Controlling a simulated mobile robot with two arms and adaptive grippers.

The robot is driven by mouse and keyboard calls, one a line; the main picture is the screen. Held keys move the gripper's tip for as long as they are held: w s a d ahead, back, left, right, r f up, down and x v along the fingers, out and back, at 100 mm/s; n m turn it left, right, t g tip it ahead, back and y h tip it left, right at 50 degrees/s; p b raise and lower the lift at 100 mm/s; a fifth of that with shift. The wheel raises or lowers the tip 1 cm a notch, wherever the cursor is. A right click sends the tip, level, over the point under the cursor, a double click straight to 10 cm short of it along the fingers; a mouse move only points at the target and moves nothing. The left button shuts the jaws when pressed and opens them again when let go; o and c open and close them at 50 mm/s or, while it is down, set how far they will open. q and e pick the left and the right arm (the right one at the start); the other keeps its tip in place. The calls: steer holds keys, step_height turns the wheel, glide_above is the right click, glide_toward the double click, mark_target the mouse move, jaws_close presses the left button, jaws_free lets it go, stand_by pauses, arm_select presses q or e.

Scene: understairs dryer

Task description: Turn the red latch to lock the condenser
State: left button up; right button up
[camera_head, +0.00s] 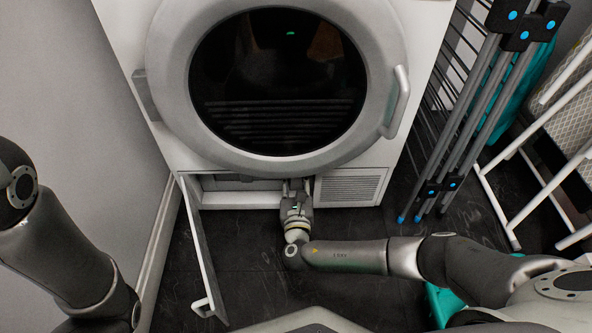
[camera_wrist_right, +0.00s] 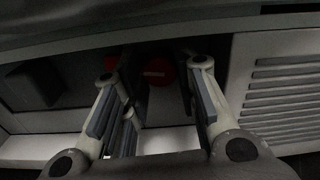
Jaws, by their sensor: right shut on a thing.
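The red latch (camera_wrist_right: 156,70) shows dimly in the right wrist view, between the fingers of my right gripper (camera_wrist_right: 153,76). A second red part (camera_wrist_right: 111,65) shows behind the left finger. The grey condenser front (camera_wrist_right: 70,85) sits in the opening at the base of the dryer. In the head view my right gripper (camera_head: 297,188) reaches into the right end of this opening and hides the latch. It is shut on the red latch, with its fingers held apart by it. My left arm is at the left edge; its gripper is out of view.
The white dryer (camera_head: 405,40) has a round door (camera_head: 175,75) above the opening. The lower flap (camera_head: 201,240) hangs open at left. A vent grille (camera_head: 350,188) lies right of the opening. A folded drying rack (camera_head: 470,120) stands at right. Dark floor is clear in front.

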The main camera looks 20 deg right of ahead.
steer(key=shift+n+p, duration=1.05)
steer(key=shift+n, duration=0.05)
steer(key=o, duration=1)
steer(key=v, duration=0.7)
steer(key=shift+s+a, duration=0.1)
steer(key=shift+s, duration=0.15)
